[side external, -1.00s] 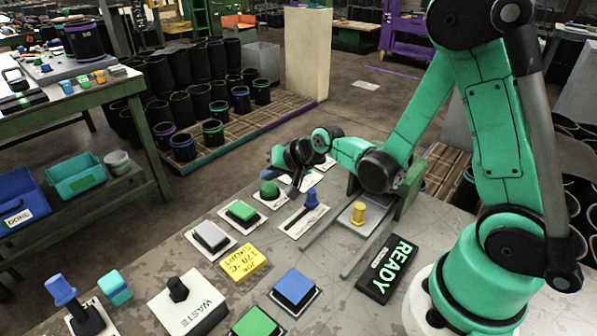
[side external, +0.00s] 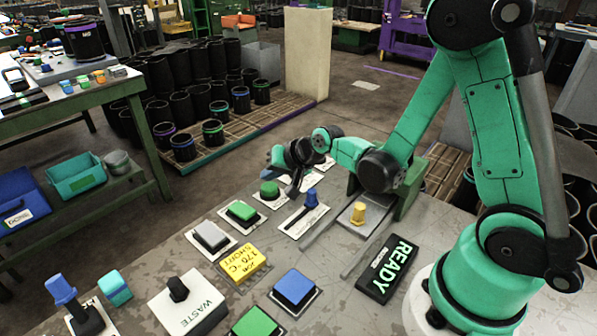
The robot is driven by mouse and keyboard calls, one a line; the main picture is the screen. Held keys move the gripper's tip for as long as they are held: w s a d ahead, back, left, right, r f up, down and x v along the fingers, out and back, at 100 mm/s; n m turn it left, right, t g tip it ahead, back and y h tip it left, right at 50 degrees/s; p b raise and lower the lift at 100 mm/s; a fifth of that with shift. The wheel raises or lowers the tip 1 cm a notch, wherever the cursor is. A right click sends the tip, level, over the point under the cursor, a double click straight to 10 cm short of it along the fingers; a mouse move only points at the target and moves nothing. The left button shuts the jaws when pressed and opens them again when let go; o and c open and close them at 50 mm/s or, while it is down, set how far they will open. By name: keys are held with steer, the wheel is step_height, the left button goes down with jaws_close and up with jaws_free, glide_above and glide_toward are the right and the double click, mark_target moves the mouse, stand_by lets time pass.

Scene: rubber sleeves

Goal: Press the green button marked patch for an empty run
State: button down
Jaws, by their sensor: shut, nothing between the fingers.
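Several green controls show on the grey bench. A round green button (side external: 269,189) sits on a pale plate nearest my gripper. A square green button (side external: 242,211) is in front of it to the left, and a larger green square (side external: 255,323) is at the bottom edge, partly cut off. The word patch is not readable on any of them. My gripper (side external: 293,191) points down, its fingers shut and empty, just right of the round green button and behind the blue-knobbed slider (side external: 311,198). I cannot tell whether the fingertips touch anything.
Black sleeves stand on a pallet (side external: 240,126) behind.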

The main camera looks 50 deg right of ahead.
mark_target(272, 188)
stand_by(0.7)
steer(key=shift+f, duration=0.45)
steer(key=shift+r, duration=0.45)
stand_by(0.3)
steer(key=shift+r, duration=2.5)
